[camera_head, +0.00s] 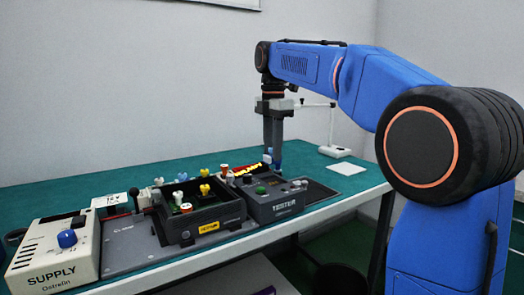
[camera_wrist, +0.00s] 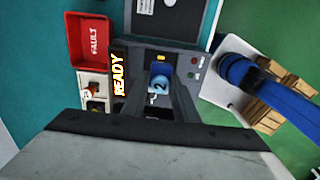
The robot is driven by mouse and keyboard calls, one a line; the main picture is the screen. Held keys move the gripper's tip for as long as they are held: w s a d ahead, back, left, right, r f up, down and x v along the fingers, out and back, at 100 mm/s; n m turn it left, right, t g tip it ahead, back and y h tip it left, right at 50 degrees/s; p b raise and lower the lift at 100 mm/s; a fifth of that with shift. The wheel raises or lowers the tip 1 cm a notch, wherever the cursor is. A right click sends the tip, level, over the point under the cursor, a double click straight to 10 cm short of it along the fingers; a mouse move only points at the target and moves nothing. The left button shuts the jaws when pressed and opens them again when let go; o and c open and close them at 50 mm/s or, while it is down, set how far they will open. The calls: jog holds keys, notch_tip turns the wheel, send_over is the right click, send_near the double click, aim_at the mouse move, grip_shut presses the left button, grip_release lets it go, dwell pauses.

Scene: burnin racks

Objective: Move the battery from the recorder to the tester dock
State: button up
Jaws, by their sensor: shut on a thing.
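My gripper (camera_head: 272,148) points straight down at the far right part of the tester (camera_head: 272,207), a dark box lettered TESTER. In the wrist view my gripper (camera_wrist: 158,100) is shut on a blue piece marked 2 (camera_wrist: 159,82), which may be the battery. The blue piece sits between the fingertips, over a dark panel (camera_wrist: 180,62) with a yellow mark and small red and green buttons. A lit READY display (camera_wrist: 119,75) is beside it. I cannot tell whether the piece is seated or lifted. I cannot make out which unit is the recorder.
A red FAULT tray (camera_wrist: 90,55) lies near the display. An open dark box (camera_head: 200,215) holds several coloured winged pieces, left of the tester. A cream SUPPLY box (camera_head: 55,262) stands at the front left. A white card (camera_head: 346,169) and a lamp (camera_head: 333,151) are at the right.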

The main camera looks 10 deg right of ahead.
jog(key=shift+d+f, duration=0.2)
jog(key=shift+d, duration=0.05)
jog(key=shift+f, duration=2.55)
jog(key=shift+f, duration=0.55)
dwell(0.4)
jog(key=o, duration=1.2)
jog(key=shift+c, duration=0.2)
jog(key=shift+r, duration=0.1)
jog(key=shift+r, duration=2.4)
jog(key=shift+r, duration=0.1)
